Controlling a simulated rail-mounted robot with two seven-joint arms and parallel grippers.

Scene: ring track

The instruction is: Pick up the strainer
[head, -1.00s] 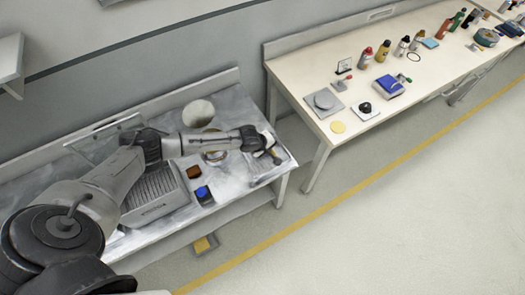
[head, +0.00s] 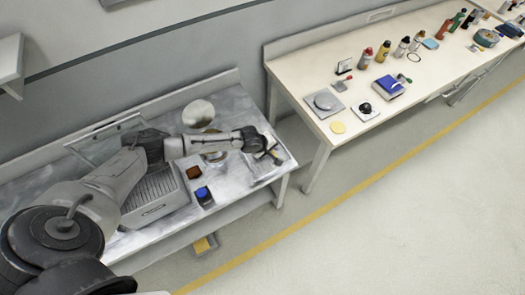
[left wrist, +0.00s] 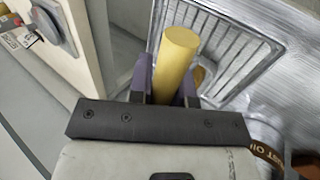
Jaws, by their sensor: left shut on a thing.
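My left gripper (left wrist: 164,86) is shut on a thick yellow cylinder (left wrist: 176,62), which looks like the handle of the strainer. The cylinder stands up between the two dark fingers toward the top of the left wrist view. The rest of the strainer is hidden by the gripper, so I cannot tell whether it touches the surface below. In the head view the left gripper (head: 271,155) is above the right end of the grey metal bench (head: 232,182); the strainer is too small and covered to make out there. My right gripper is not in view.
A ridged metal tray (left wrist: 237,52) lies under the gripper. A cream table (head: 345,105) with bottles stands to the right, across a narrow gap.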

